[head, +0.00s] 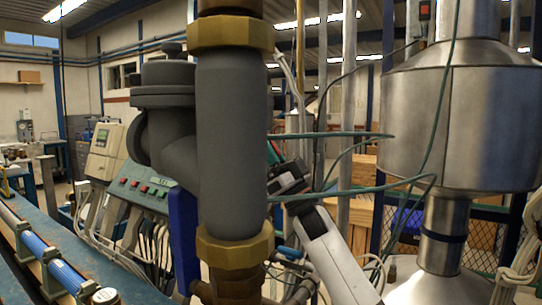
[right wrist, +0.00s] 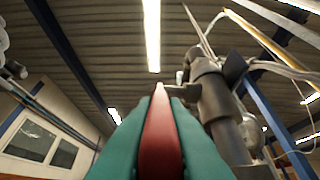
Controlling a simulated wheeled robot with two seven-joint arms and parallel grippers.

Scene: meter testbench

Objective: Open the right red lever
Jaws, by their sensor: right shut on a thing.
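The red lever (right wrist: 162,140) runs up the middle of the right wrist view, between the two green finger pads of my right gripper (right wrist: 160,105). The pads press on it from both sides. In the head view my right gripper (head: 285,180) is just right of the thick grey pipe, at the end of my pale arm. A small red piece (head: 273,153) shows at the pipe's right edge; it looks like part of the lever. The pipe hides most of the lever and fingertips there. My left gripper is not in view.
The grey pipe (head: 231,140) with brass nuts stands close in front. Thin green cables (head: 345,190) cross near my right gripper. A large metal vessel (head: 450,125) stands at right. A control panel (head: 140,190) with red buttons is at left.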

